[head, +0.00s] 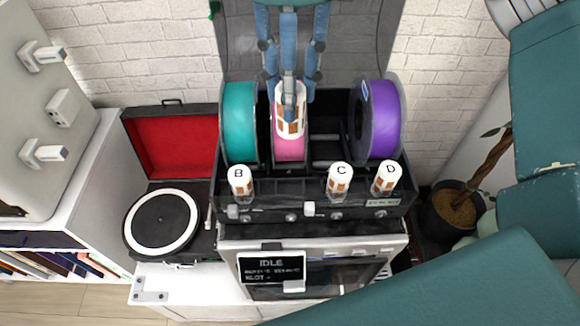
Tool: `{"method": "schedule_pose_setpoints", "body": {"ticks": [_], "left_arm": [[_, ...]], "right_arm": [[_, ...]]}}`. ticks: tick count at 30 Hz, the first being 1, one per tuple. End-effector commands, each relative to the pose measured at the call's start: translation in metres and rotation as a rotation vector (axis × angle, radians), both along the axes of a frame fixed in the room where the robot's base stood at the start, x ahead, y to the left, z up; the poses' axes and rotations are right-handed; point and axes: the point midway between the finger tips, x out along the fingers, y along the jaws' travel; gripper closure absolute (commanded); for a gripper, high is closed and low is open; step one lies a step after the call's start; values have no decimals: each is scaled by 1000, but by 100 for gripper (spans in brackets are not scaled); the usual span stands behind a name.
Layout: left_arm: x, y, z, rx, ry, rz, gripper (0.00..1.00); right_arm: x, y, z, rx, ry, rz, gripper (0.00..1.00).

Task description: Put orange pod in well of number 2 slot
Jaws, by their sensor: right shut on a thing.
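My right gripper (290,92) comes down from the top and is shut on a white pod with orange-brown windows (291,126). The pod is roughly upright, in front of the pink spool (288,148) in the picture. I cannot tell whether it touches anything below. Similar pods marked B (240,178), C (340,177) and D (386,174) stand along the front of the black spool rack (270,208). There is a gap between B and C. No slot number is readable. My left gripper is not in view.
A teal spool (240,122) is left of the pink one and a purple spool (384,120) is at the right, with an empty bay between pink and purple. An IDLE display (271,268) is below. A record player (162,222) stands left, a potted plant (455,207) right.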

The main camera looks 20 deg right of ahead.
Motion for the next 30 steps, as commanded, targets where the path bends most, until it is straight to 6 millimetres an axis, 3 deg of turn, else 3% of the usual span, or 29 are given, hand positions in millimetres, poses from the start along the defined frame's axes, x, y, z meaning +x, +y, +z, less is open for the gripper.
{"method": "schedule_pose_setpoints", "body": {"ticks": [1, 6, 9, 15, 20, 27, 30], "left_arm": [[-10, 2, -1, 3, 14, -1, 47], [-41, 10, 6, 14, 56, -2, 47], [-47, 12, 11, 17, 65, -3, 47], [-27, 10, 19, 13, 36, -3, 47], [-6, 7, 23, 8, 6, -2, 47], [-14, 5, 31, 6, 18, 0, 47], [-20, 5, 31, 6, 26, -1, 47]], "right_arm": [[-1, 0, -16, 0, 8, 3, 97], [-1, -1, -59, -2, 7, -1, 97], [-1, -1, -85, -2, 6, -2, 97], [-1, -1, -123, -1, 3, -1, 97], [0, 0, -136, 0, 3, -3, 97], [-1, 0, -169, -1, 4, -2, 97], [0, 0, -175, 1, 0, -2, 97]]}}
